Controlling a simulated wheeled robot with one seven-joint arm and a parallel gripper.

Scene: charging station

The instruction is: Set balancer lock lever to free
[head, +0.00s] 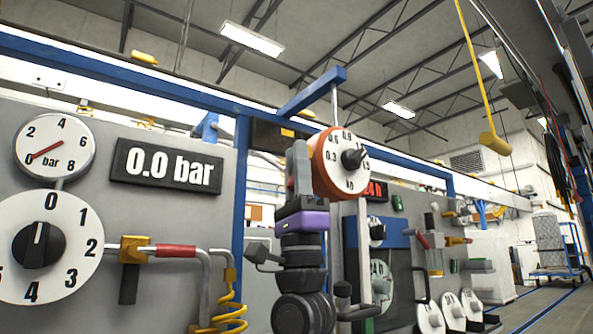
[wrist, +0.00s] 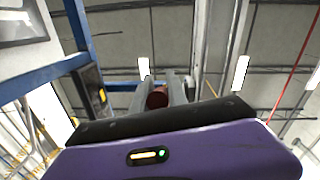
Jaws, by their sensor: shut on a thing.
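The balancer (head: 327,165) is a round drum with a red-orange rim and a white dial marked in kg, hanging from a blue overhead arm. My gripper (head: 299,160) is raised at the drum's left side, its grey fingers pointing up. In the wrist view my gripper (wrist: 158,92) is shut on a dark red rounded piece, which I take as the grip of the lock lever (wrist: 157,97). Most of the lever is hidden by my fingers and the drum, so its setting cannot be read. A black knob (head: 353,159) stands out from the dial.
A blue post (head: 240,190) and the blue overhead arm (head: 312,92) frame the balancer. Left is a grey panel with a pressure gauge (head: 54,147), a numbered dial (head: 48,270) and a red-handled valve (head: 176,251). A yellow coiled hose (head: 231,305) hangs beside my arm.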

